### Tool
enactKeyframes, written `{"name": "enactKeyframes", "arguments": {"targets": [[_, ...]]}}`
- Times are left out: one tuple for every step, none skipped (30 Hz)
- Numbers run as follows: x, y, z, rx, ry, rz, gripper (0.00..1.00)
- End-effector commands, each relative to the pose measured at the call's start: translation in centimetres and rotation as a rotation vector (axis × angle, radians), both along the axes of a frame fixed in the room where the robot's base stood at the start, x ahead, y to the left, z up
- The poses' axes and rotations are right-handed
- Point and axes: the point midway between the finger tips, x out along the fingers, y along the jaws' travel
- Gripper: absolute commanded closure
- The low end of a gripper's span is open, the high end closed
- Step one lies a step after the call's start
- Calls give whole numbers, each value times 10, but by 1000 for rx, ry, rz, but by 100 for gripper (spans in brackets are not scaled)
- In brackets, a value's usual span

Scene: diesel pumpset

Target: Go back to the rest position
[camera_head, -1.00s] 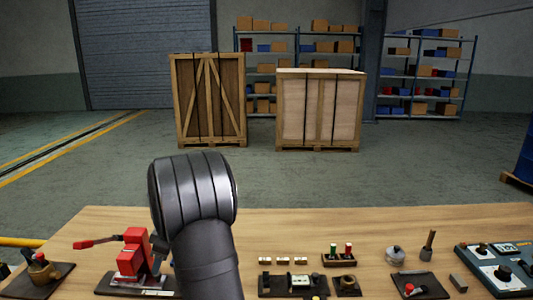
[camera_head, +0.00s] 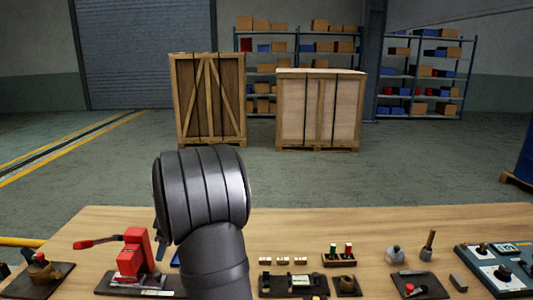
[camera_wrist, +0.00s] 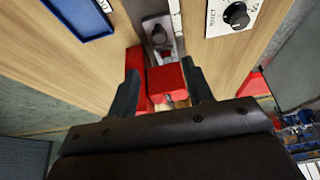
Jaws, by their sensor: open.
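My gripper (camera_wrist: 160,70) is open in the wrist view, with its two dark fingers apart. A red block-shaped device (camera_wrist: 166,84) shows between and beyond the fingers; I cannot tell how far it is from them, and nothing is clearly held. In the head view my dark arm rises in front of the workbench (camera_head: 290,224) and hides most of the gripper. The red device (camera_head: 133,254) with a red lever stands on a dark base just left of my arm.
Right of my arm lie a dark fixture (camera_head: 291,285), a holder with green and red pegs (camera_head: 339,260), and a control panel (camera_head: 497,270). A small brown pot (camera_head: 43,272) sits on a plate at far left. Two wooden crates stand behind on the open floor.

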Motion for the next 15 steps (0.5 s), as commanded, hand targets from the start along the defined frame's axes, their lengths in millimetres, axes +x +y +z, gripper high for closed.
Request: {"name": "enactKeyframes", "arguments": {"targets": [[-1, 4, -11, -1, 3, 1, 53], [-1, 7, -17, -1, 4, 2, 53], [-1, 10, -24, -1, 3, 1, 53], [-1, 12, -29, -1, 2, 2, 53], [-1, 14, -35, -1, 3, 2, 53], [0, 17, -43, -1, 2, 2, 53], [-1, 20, -48, -1, 2, 2, 53], [0, 22, -54, -1, 2, 2, 53], [-1, 25, -61, -2, 2, 2, 53], [-1, 27, -67, -2, 2, 2, 53], [-1, 29, -72, -2, 2, 2, 53], [-1, 32, -80, -2, 3, 2, 53], [-1, 35, -85, -2, 3, 1, 53], [-1, 37, -91, -2, 3, 1, 53], [-1, 40, -99, -2, 4, 1, 53]]}}
